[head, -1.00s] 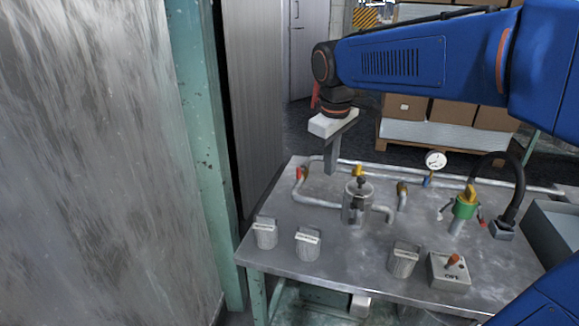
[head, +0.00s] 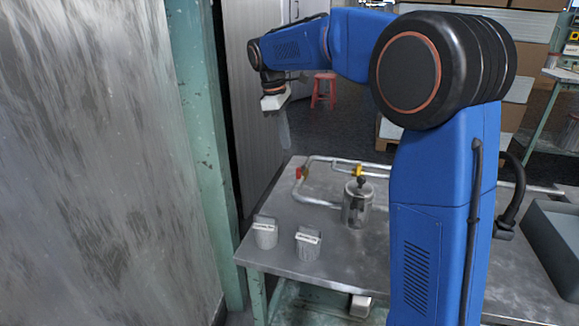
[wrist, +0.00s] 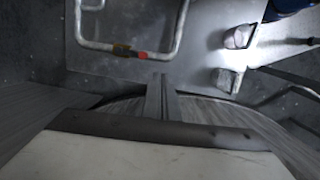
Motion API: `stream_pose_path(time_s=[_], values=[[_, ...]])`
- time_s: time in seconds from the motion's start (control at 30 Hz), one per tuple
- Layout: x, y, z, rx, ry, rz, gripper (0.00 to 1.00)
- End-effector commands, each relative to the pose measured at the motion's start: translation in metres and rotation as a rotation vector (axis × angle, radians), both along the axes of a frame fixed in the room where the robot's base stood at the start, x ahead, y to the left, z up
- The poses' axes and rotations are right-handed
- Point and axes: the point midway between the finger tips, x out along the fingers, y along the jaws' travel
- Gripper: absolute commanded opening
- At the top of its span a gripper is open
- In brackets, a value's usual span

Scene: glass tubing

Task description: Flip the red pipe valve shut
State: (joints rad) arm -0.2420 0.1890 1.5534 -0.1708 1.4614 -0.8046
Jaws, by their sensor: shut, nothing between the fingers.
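The red valve (head: 301,173) is a small red handle on the bend of a grey pipe (head: 322,161) at the table's far left corner. In the wrist view the red handle (wrist: 141,56) lies along the pipe beside a yellowish fitting (wrist: 122,50). My gripper (head: 286,146) is shut and empty, pointing down, left of and above the valve and apart from it. In the wrist view its fingertips (wrist: 161,76) are together, a little below and right of the red handle in the picture.
A metal wall (head: 90,160) and teal post (head: 195,150) stand at left.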

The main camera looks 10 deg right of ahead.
Motion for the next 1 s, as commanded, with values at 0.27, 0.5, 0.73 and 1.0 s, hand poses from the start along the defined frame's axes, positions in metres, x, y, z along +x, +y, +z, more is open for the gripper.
stream_pose_path(time_s=[0.27,0.5,0.73,1.0], values=[[0.044,0.025,-0.018,-0.031,0.064,0.111,0.00],[0.061,0.036,-0.026,-0.042,0.093,0.158,0.00],[0.063,0.037,-0.027,-0.044,0.097,0.165,0.00],[0.063,0.036,-0.030,-0.044,0.096,0.164,0.00]])
